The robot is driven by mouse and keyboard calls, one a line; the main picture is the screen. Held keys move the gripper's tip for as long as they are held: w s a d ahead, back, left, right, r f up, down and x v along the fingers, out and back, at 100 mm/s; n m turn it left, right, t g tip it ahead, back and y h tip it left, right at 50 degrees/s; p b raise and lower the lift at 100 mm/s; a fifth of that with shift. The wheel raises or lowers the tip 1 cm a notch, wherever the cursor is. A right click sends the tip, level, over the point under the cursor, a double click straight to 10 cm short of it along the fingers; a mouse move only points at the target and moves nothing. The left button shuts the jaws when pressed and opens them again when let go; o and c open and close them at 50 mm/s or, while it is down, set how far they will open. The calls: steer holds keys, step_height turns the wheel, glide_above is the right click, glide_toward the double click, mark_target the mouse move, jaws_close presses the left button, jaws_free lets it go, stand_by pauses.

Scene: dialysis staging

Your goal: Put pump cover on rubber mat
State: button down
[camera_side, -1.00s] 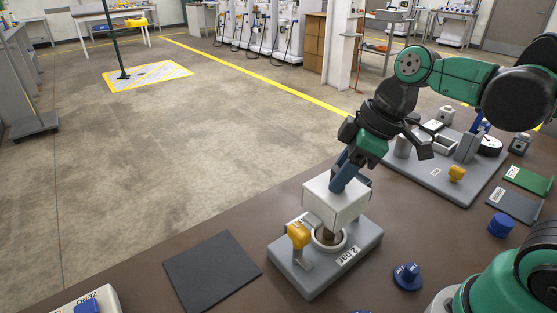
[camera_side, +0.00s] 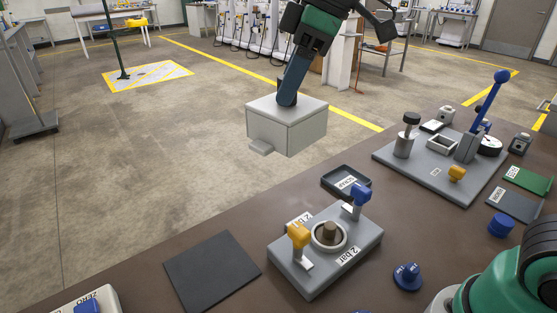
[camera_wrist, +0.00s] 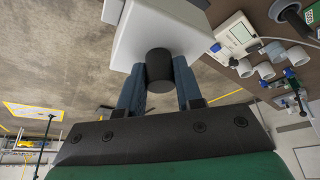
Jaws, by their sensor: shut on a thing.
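The pump cover (camera_side: 287,127) is a pale grey box with a small tab low on one side. My gripper (camera_side: 291,88) is shut on the dark knob on its top and holds it in the air, well above the table. In the wrist view the cover (camera_wrist: 160,32) and its dark knob (camera_wrist: 159,70) show between my fingers (camera_wrist: 160,85). The rubber mat (camera_side: 212,271) is a flat dark square on the table, bare, to the lower left of the cover in the side view.
A grey pump base (camera_side: 312,281) with yellow and blue levers and an exposed round port stands right of the mat. A black tray (camera_side: 346,182) lies behind it. A blue knob piece (camera_side: 407,277) is at its right. A larger grey station (camera_side: 420,178) stands at back right.

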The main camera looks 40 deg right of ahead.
steer(key=w+a+f+n, duration=0.1)
steer(key=w+a+f, duration=0.1)
steer(key=a, duration=0.4)
steer(key=w+a+f+n, duration=0.1)
steer(key=w+a+n, duration=0.1)
steer(key=a, duration=0.5)
steer(key=shift+g+y, duration=0.4)
steer(key=shift+w+d+f, duration=0.1)
steer(key=shift+f, duration=4.8)
steer(key=shift+d+f, duration=0.1)
steer(key=shift+f, duration=4.8)
steer(key=shift+f, duration=0.15)
steer(key=c, duration=0.6)
jaws_free()
